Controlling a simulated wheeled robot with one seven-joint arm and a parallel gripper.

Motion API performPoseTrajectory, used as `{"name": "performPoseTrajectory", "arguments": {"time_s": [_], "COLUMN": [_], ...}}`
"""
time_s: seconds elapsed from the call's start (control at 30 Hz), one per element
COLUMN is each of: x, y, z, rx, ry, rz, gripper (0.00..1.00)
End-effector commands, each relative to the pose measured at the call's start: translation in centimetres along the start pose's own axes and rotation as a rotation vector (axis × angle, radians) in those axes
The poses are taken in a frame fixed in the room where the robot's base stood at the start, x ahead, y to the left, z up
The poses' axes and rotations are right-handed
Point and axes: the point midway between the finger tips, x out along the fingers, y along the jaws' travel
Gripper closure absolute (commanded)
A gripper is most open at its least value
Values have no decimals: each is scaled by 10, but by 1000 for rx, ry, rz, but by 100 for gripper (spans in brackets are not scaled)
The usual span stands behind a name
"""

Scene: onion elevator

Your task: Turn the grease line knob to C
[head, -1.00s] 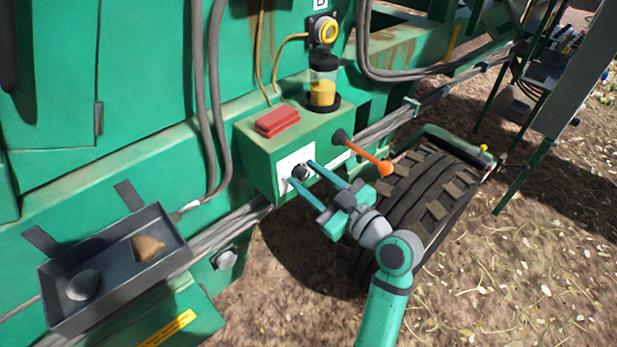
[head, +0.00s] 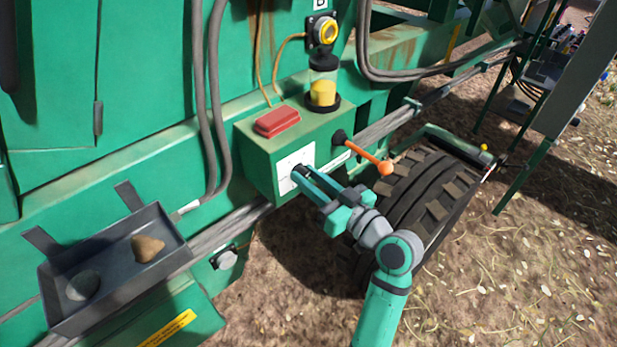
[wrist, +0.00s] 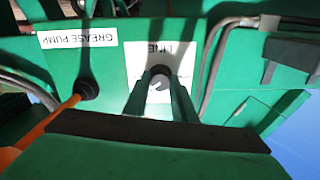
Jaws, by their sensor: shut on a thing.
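The grease line knob (wrist: 158,80) is a dark round knob with a light mark, on a white plate (head: 296,160) on the front of a green box (head: 262,150). In the wrist view the plate reads "LINE", upside down; I cannot make out the letters around the knob or its setting. My gripper (head: 303,176) is shut on the knob, with a finger on either side of it in the wrist view. In the head view the fingers hide most of the knob.
An orange lever (head: 364,154) sticks out of the box just right of my gripper. A red block (head: 277,121) and a grease cup (head: 323,88) sit on top. A grey tray (head: 115,285) with two stones is at left. A tyre (head: 425,205) stands at right.

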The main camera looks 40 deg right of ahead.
Motion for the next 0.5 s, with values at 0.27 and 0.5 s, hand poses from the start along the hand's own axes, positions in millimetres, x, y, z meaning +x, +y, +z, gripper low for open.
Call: {"name": "performPoseTrajectory", "arguments": {"time_s": [0.27,0.5], "x": [0,0], "y": [1,1], "z": [0,0], "rx": [258,450], "ry": [1,1], "rz": [1,1], "gripper": [98,98]}}
